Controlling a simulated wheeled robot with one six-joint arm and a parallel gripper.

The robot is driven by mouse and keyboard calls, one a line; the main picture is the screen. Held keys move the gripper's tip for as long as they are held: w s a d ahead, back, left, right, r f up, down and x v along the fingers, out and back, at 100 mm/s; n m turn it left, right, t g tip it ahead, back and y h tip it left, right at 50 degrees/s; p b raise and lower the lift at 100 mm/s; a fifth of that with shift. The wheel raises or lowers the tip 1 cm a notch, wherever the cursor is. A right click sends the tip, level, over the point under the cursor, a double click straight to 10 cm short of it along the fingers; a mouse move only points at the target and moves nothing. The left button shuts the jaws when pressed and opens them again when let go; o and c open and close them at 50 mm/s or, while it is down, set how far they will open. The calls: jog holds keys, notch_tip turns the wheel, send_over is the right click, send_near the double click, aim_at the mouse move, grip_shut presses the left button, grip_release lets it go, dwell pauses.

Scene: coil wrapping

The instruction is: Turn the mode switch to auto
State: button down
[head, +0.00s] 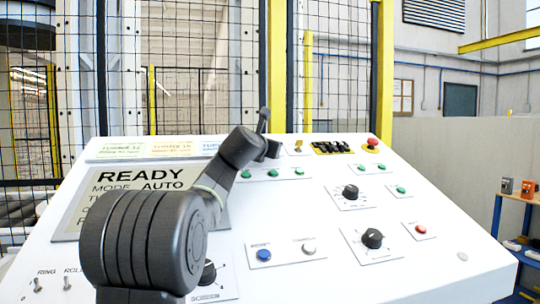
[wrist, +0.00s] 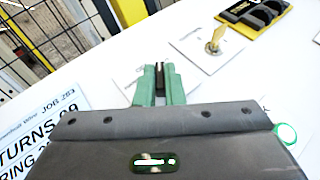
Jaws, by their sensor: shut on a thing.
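My gripper (wrist: 159,88) has green fingers shut on a dark switch knob (wrist: 160,77), above a pale plate on the panel. I take this knob for the mode switch; its label and pointer direction are hidden. In the head view my gripper (head: 271,150) is at the panel's upper middle, where my arm hides the switch. The display (head: 150,190) reads READY and MODE AUTO; my arm covers its lower part.
A key switch (wrist: 214,42) stands just right of my gripper. Beyond it are black switches on a yellow plate (head: 331,147) and a red emergency button (head: 373,144). Green buttons (head: 299,171) lie below. A mesh fence (head: 190,60) stands behind the panel.

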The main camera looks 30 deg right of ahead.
jog(key=shift+w+f+m+g+h, duration=0.15)
jog(key=shift+f+m+g+h, duration=0.3)
jog(key=shift+m+g, duration=0.65)
jog(key=c, duration=1.6)
grip_release()
jog(key=shift+a, duration=0.1)
jog(key=shift+o, duration=0.4)
jog(key=shift+r, duration=0.2)
jog(key=shift+r, duration=0.1)
jog(key=v, duration=1.3)
jog(key=shift+a, duration=0.35)
